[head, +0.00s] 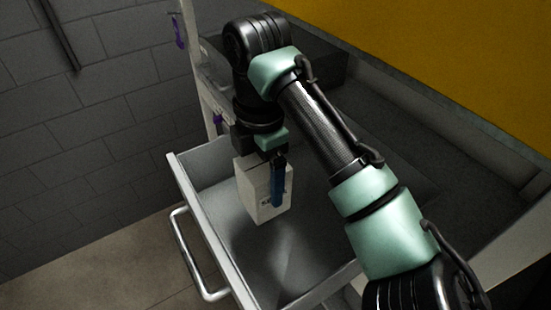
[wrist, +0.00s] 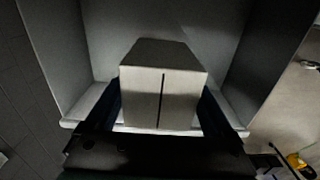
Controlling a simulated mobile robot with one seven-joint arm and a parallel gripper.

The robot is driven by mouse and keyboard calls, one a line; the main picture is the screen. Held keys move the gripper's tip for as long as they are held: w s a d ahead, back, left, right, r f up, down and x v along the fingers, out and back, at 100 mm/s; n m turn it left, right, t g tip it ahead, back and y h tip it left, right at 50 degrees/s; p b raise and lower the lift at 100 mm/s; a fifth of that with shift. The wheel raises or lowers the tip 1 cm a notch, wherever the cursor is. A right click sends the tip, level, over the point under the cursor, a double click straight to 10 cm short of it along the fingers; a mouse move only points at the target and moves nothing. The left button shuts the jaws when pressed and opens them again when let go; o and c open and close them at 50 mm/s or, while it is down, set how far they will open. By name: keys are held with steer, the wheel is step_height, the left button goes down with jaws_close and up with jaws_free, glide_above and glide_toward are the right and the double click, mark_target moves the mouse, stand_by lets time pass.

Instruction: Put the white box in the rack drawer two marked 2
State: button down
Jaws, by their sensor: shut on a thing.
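The white box (head: 254,193) is held by my gripper (head: 270,165) over the open drawer (head: 222,234) in the head view. The box hangs upright, with a dark mark low on one side. In the wrist view the white box (wrist: 163,92) sits between the two dark fingers of my gripper (wrist: 160,115), with the drawer's grey walls (wrist: 52,45) around it. I cannot tell whether the box's bottom touches the drawer floor. No number on the drawer is visible from here.
The drawer has a metal bar handle (head: 188,252) on its front. A yellow panel (head: 450,60) is at the upper right. A grey block wall (head: 80,130) stands at the left. The drawer floor in front of the box looks empty.

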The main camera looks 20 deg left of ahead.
steer(key=shift+s+f, duration=0.15)
steer(key=shift+s, duration=0.9)
steer(key=shift+f+b, duration=0.3)
steer(key=shift+b, duration=0.2)
steer(key=f+b, duration=0.1)
steer(key=w+f+b, duration=0.1)
steer(key=f, duration=0.1)
steer(key=shift+w+f+b, duration=0.1)
steer(key=shift+f+b, duration=0.15)
steer(key=shift+b, duration=0.05)
steer(key=f+b, duration=0.2)
steer(key=shift+s+f, duration=0.35)
steer(key=shift+s, duration=0.05)
steer(key=shift+w+f+b, duration=0.3)
steer(key=shift+f+b, duration=0.2)
steer(key=shift+f, duration=0.25)
steer(key=shift+s, duration=0.1)
steer(key=shift+r, duration=0.1)
steer(key=shift+f, duration=0.4)
jaws_free()
